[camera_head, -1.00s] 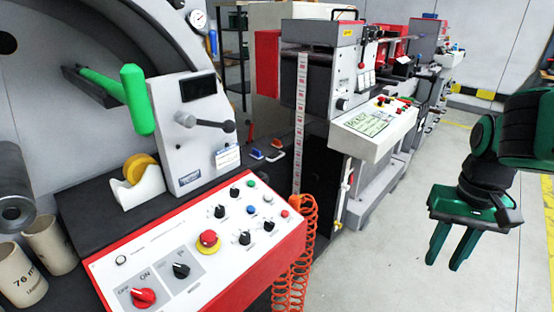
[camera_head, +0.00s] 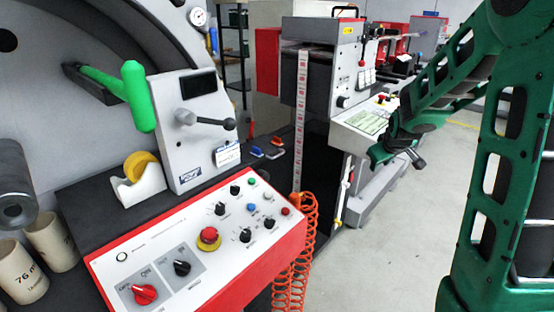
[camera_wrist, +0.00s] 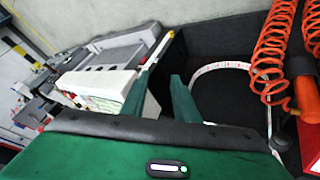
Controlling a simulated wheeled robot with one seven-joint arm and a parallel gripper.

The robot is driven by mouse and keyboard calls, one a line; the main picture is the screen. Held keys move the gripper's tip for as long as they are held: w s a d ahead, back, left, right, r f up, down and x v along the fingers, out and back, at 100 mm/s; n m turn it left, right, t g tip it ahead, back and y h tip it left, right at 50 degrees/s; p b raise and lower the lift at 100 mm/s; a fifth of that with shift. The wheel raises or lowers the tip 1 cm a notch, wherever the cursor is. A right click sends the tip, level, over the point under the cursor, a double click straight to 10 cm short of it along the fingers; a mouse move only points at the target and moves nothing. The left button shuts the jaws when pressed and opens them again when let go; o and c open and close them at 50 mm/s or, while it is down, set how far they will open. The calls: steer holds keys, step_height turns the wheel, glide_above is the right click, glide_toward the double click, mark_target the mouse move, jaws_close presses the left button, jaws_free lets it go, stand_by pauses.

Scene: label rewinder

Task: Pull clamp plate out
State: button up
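No part is clearly marked as the clamp plate. A grey upright plate (camera_head: 196,130) with a dark window stands on the near machine in the head view. It carries a lever with a black ball knob (camera_head: 229,124). A green handle (camera_head: 137,96) stands to its left. My gripper (camera_head: 379,155) is well to the right of that plate, in front of the far machine, partly hidden by my arm. In the wrist view my gripper's two green fingers (camera_wrist: 160,78) are apart with nothing between them. The grey plate does not show there.
The white control panel (camera_head: 205,240) with red edges lies before the plate. Orange coiled hoses (camera_head: 295,240) hang at its right end and also show in the wrist view (camera_wrist: 272,50). A printed label web (camera_head: 301,120) runs down nearby. The floor (camera_head: 400,250) at right is open.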

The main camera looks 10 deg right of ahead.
mark_target(277, 156)
steer(key=w+a+f+n+t, duration=0.2)
steer(key=w+n, duration=0.1)
steer(key=w, duration=0.5)
steer(key=w+a+f+n+t, duration=0.2)
steer(key=w+f, duration=0.1)
steer(key=w, duration=0.4)
steer(key=w+a+f+n+t, duration=0.2)
steer(key=w+n, duration=0.1)
steer(key=w, duration=0.5)
steer(key=w+a+f+n+t+y, duration=0.35)
steer(key=a+f+n, duration=0.2)
steer(key=a, duration=0.35)
steer(key=w+a+f+n+t+y, duration=0.3)
steer(key=a+f+n+y, duration=0.15)
steer(key=a+f, duration=0.3)
steer(key=shift+h, duration=0.3)
steer(key=x, duration=1.1)
steer(key=shift+s+a+r, duration=0.2)
steer(key=shift+a+r, duration=0.1)
steer(key=shift+r, duration=0.1)
steer(key=shift+c, duration=0.7)
jaws_close()
